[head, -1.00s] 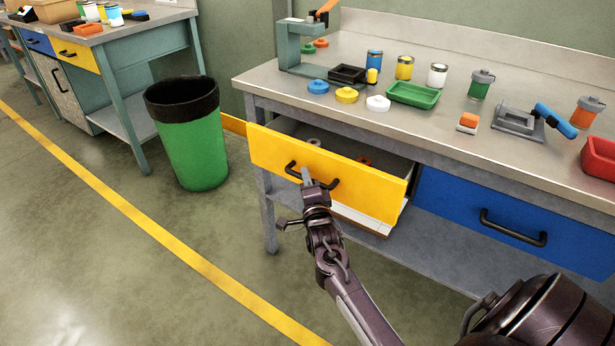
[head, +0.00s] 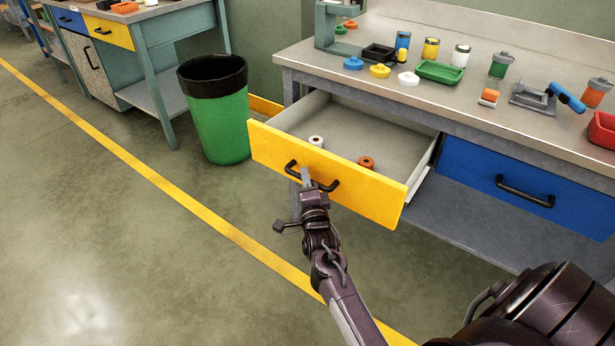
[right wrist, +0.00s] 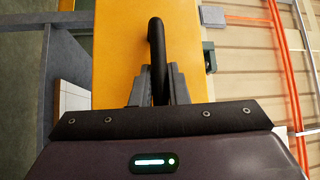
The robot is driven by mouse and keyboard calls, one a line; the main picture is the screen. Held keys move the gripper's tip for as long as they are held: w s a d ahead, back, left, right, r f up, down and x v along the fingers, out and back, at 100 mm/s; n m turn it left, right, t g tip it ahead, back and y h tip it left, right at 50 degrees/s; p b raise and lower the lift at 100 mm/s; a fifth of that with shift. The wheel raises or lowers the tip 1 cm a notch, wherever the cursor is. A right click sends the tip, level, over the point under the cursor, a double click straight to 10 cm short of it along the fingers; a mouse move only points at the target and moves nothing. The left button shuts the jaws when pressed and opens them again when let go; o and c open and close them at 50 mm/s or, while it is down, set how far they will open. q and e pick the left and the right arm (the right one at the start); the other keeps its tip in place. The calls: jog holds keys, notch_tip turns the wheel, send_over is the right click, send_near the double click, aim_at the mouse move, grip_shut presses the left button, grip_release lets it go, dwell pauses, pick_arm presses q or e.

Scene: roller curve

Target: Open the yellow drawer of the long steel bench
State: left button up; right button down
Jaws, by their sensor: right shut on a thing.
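The yellow drawer (head: 330,166) of the long steel bench (head: 480,108) is pulled well out. Its inside shows a white roll (head: 316,141) and an orange roll (head: 366,163). My right gripper (head: 307,180) is at the drawer's black handle (head: 329,186), near its left part. In the right wrist view the fingers (right wrist: 158,88) are shut on the black handle (right wrist: 156,45), with the yellow front behind it. My left gripper is not in view.
A blue drawer (head: 520,185) right of the yellow one is shut. A green bin with a black rim (head: 220,120) stands left of the open drawer. Jars, lids and trays, such as a green tray (head: 440,72), stand on the bench top. The floor in front is clear, with a yellow line.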

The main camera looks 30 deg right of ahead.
dwell(0.3)
jog(key=c, duration=1.4)
grip_release()
